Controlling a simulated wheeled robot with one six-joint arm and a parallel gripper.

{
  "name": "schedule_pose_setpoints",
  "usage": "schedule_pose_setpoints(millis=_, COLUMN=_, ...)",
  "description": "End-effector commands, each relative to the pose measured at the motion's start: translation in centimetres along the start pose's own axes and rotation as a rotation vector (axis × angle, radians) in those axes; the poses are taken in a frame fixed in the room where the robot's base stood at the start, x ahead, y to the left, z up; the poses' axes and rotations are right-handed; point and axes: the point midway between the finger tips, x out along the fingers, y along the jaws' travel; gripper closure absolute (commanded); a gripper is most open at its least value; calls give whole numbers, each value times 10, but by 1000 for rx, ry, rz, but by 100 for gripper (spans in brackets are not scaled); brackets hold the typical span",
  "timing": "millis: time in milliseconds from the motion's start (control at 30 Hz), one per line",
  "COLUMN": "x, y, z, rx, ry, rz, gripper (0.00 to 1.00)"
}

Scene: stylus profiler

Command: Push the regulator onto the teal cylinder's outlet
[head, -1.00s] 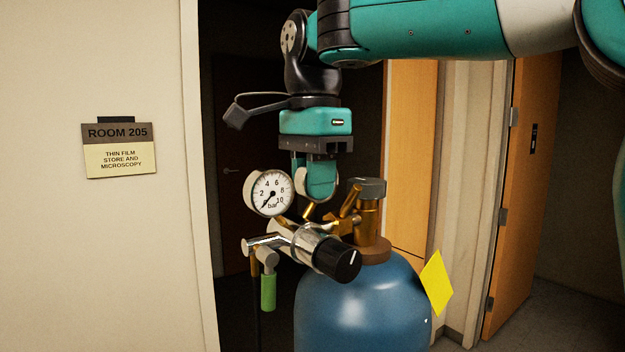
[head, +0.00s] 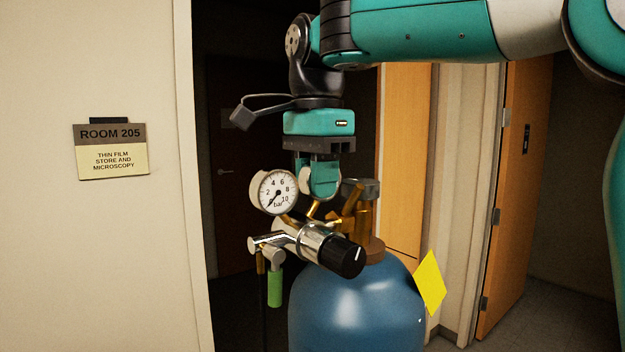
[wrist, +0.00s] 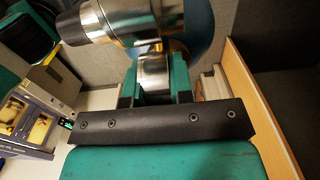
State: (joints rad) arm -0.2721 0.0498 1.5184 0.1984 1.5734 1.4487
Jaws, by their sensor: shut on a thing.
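The regulator (head: 312,241) has a silver body, a black knob, a round white gauge (head: 278,192) and a green-sleeved fitting hanging at its left. My gripper (head: 322,192) is shut on the regulator and holds it just left of and in front of the cylinder's brass valve (head: 364,220). The cylinder (head: 355,308), which looks blue, stands upright below. The regulator overlaps the valve, so I cannot tell whether it touches the outlet. In the wrist view my gripper (wrist: 156,88) grips a silver round part of the regulator (wrist: 125,18); the outlet is hidden.
A yellow tag (head: 430,282) sticks out at the cylinder's right shoulder. A wall with a room sign (head: 111,150) is at the left. A dark doorway lies behind, and an orange-brown door (head: 505,190) stands at the right.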

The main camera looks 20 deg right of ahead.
Motion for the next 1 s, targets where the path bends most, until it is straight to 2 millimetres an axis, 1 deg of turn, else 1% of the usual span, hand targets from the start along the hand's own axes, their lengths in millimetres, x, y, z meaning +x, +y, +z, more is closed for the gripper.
schedule_pose_setpoints(millis=367, x=-2, y=0, z=-9, rx=1, ry=0, rz=-4, gripper=100)
schedule_pose_setpoints(millis=800, x=-2, y=0, z=-10, rx=1, ry=0, rz=-4, gripper=100)
schedule_pose_setpoints(millis=833, x=-2, y=0, z=-10, rx=1, ry=0, rz=-4, gripper=72)
schedule_pose_setpoints(millis=933, x=-2, y=0, z=-10, rx=0, ry=0, rz=-3, gripper=49)
schedule_pose_setpoints(millis=1000, x=-1, y=0, z=-10, rx=0, ry=0, rz=-3, gripper=49)
